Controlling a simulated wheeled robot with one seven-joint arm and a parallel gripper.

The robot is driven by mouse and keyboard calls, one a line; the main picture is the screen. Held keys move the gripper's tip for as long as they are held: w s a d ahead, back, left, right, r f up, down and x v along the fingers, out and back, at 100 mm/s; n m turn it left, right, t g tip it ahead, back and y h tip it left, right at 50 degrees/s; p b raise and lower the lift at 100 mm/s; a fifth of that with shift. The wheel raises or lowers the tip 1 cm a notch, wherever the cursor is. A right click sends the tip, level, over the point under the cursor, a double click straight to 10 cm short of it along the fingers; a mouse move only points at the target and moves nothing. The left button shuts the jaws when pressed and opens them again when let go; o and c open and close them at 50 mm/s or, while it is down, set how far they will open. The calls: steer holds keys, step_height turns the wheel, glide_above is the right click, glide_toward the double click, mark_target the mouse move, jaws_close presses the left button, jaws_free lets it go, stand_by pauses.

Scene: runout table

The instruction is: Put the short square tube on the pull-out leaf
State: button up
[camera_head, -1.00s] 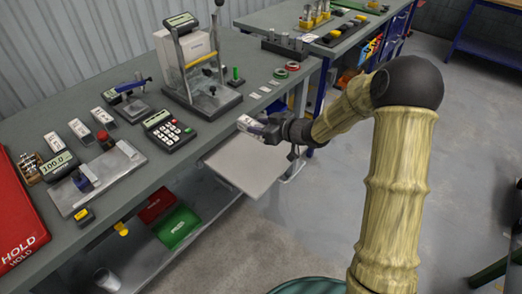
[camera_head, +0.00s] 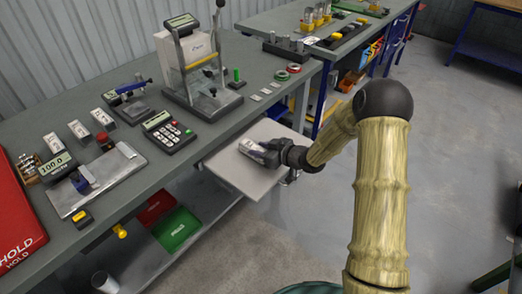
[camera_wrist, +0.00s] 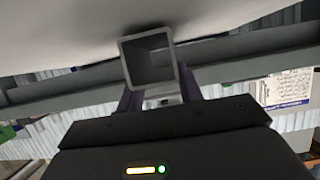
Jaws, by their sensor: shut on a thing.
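The short square tube (camera_head: 252,149) is grey with a pale label, held in my gripper (camera_head: 266,153). In the wrist view its open square end (camera_wrist: 152,62) faces the camera, between the dark fingers (camera_wrist: 160,98). The pull-out leaf (camera_head: 238,180) is a pale flat board standing out from the bench front. The tube is over the leaf, low and close to its surface; I cannot tell if it touches. The leaf also shows as the pale surface (camera_wrist: 55,25) in the wrist view. The gripper hides part of the tube and leaf.
Red (camera_head: 156,206) and green (camera_head: 174,227) items lie on the shelf below. The leaf's near left part is bare.

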steer(key=shift+d+f, duration=0.1)
steer(key=shift+d, duration=0.1)
steer(key=shift+s+a+f, duration=0.1)
steer(key=shift+a, duration=0.1)
steer(key=o, duration=1.1)
steer(key=shift+c, duration=0.2)
steer(key=shift+d, duration=0.1)
steer(key=shift+d+r, duration=0.15)
steer(key=shift+r, duration=0.05)
steer(key=v, duration=1.1)
steer(key=shift+s+d, duration=0.2)
steer(key=shift+s, duration=0.1)
